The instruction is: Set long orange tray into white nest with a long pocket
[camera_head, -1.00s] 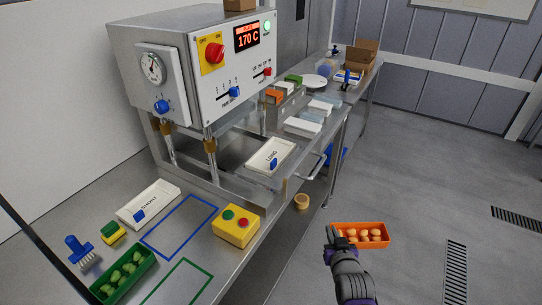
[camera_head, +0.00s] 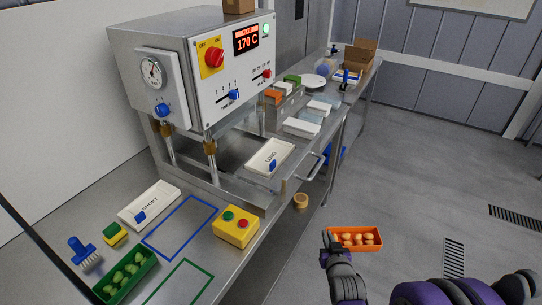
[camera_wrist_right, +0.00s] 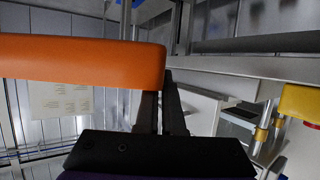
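The long orange tray (camera_head: 368,246) holds several pale rounded pieces and hangs above the floor, right of the steel counter. My right gripper (camera_head: 328,239) is at the tray's left end and shut on it. In the right wrist view the orange tray (camera_wrist_right: 80,62) spans the left side, with its end at the close-set fingers (camera_wrist_right: 161,95); the exact contact is partly hidden. The white nest marked LONG (camera_head: 283,147) lies on the counter beneath the press front, with a blue knob at its near edge. It looks empty. My left gripper is not in view.
A white nest marked SHORT (camera_head: 164,190) lies at the counter's left, near a green tray (camera_head: 147,268). A yellow button box (camera_head: 236,227) stands at the front edge. The press (camera_head: 190,65) overhangs the back. Blue and green outlined areas are largely clear.

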